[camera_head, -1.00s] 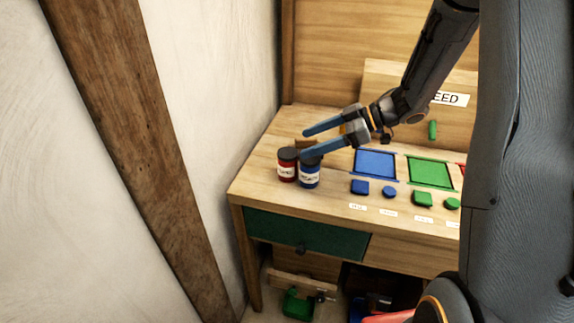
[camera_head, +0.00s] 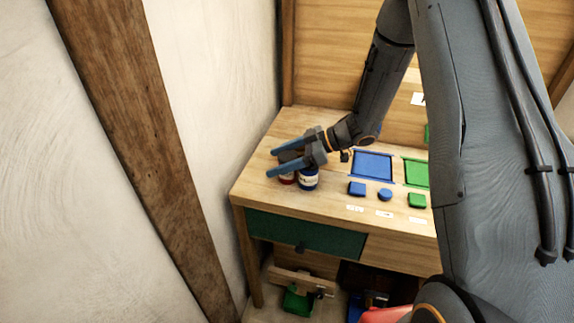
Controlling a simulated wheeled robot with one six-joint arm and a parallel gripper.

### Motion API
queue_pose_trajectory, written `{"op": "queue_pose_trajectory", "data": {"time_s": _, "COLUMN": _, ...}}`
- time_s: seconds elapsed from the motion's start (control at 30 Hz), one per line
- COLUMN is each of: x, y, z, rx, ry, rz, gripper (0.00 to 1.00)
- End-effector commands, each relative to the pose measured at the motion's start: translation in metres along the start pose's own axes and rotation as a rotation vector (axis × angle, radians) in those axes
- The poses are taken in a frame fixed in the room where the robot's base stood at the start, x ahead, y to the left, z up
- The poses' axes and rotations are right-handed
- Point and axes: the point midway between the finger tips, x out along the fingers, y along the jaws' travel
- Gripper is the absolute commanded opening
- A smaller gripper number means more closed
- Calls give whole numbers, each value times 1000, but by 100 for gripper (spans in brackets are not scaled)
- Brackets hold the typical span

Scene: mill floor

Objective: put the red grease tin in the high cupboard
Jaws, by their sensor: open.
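The red grease tin (camera_head: 287,180) stands upright near the left end of the wooden bench, mostly hidden behind my gripper's blue fingers. A blue tin (camera_head: 308,181) with a white label stands close beside it on the right, its top also covered. My gripper (camera_head: 273,162) is open, its fingers pointing left over the two tins. I cannot tell whether the fingers are around the red tin or above it. No high cupboard shows in view.
The bench (camera_head: 258,182) has a blue square tray (camera_head: 373,166) and a green tray (camera_head: 416,172), with small blue and green pieces in front. A green drawer front (camera_head: 285,232) is below. A pale wall and a slanted brown post (camera_head: 130,120) stand left.

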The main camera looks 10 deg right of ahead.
Motion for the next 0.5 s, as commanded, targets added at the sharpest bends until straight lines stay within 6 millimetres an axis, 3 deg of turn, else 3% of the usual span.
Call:
{"op": "queue_pose_trajectory", "data": {"time_s": 0.33, "x": 10, "y": 0, "z": 0, "rx": 1, "ry": 0, "rz": 1, "gripper": 67}}
{"op": "queue_pose_trajectory", "data": {"time_s": 0.5, "x": 10, "y": 0, "z": 0, "rx": 0, "ry": 0, "rz": 1, "gripper": 40}}
